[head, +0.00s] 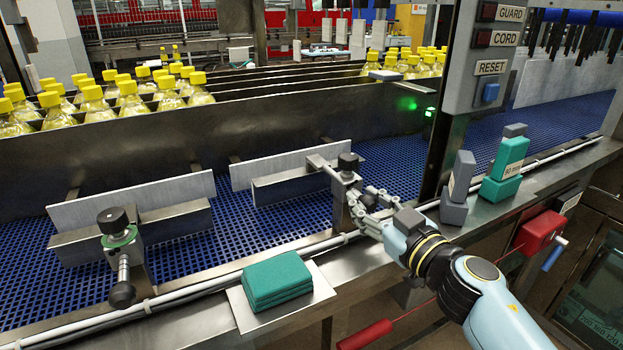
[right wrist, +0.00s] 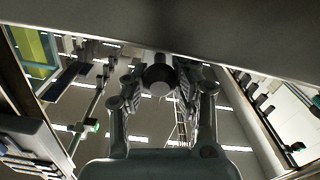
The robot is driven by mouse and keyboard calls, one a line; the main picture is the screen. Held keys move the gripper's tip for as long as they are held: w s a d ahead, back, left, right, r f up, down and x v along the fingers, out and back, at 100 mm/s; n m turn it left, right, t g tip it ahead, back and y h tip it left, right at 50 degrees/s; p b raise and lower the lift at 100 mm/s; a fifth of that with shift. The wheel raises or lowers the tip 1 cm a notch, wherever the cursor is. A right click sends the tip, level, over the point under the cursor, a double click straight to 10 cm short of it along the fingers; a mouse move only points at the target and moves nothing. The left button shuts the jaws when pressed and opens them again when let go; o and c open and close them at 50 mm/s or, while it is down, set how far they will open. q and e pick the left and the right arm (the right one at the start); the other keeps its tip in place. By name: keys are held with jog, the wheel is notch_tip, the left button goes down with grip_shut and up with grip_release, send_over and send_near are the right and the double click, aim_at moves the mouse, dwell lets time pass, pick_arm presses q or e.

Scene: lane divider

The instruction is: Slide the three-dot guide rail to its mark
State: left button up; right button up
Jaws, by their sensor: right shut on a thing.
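Two grey guide rails stand over the blue belt, a nearer one (head: 135,204) at left and a farther one (head: 285,166) in the middle. The dots and the mark cannot be made out. The farther rail's bracket carries a black top knob (head: 348,161). My right gripper (head: 364,206) is at this bracket, below the top knob, shut on its clamp handle. The dark round end of the handle (right wrist: 160,76) shows between the fingers in the right wrist view. The nearer rail's bracket has a black knob (head: 112,220) with a green ring. My left gripper is not in view.
Folded teal cloths (head: 276,276) lie on a metal plate at the front edge. A grey block (head: 457,190) and a teal labelled block (head: 503,170) stand right of my gripper. A post (head: 450,95) with buttons rises behind them. Yellow-capped bottles (head: 130,97) fill lanes behind.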

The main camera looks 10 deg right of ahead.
grip_shut()
